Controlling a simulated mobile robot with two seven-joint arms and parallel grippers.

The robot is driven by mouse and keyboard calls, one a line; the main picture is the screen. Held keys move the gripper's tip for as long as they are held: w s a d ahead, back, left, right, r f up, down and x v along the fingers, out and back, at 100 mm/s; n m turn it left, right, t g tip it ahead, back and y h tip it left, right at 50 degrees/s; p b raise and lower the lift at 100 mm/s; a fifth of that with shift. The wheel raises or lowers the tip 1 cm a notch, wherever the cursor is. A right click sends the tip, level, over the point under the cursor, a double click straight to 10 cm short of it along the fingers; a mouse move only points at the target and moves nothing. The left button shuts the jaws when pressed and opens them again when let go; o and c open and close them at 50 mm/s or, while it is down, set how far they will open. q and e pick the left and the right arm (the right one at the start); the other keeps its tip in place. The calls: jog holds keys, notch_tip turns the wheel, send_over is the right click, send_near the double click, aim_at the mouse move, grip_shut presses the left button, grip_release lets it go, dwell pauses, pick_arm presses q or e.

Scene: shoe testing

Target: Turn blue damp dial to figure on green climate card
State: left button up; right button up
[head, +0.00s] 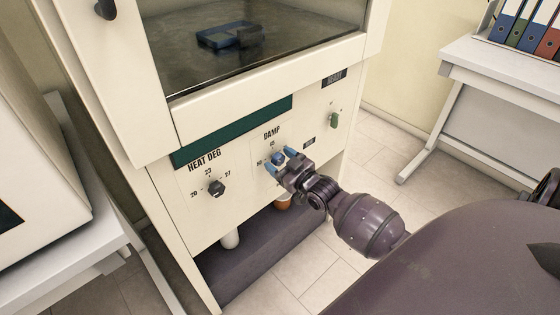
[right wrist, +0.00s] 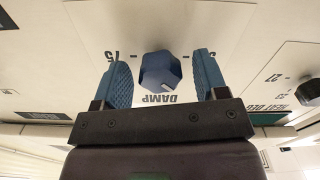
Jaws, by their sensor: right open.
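The blue damp dial (head: 279,158) is on the cream cabinet's front panel, under the DAMP label. In the right wrist view the dial (right wrist: 160,70) sits between the two blue fingers, with a gap on each side. A pale mark shows on its face near the DAMP lettering, which appears upside down there. A figure 75 is readable left of the dial; the right one is partly hidden by a finger. My right gripper (head: 281,161) is open around the dial. I cannot make out a green climate card. My left gripper is not in view.
A dark green strip (head: 235,130) runs above. Behind the cabinet window lies a blue object (head: 226,36). A white desk (head: 500,70) stands at right.

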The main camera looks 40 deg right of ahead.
jog(key=c, duration=0.9)
jog(key=shift+m, duration=0.3)
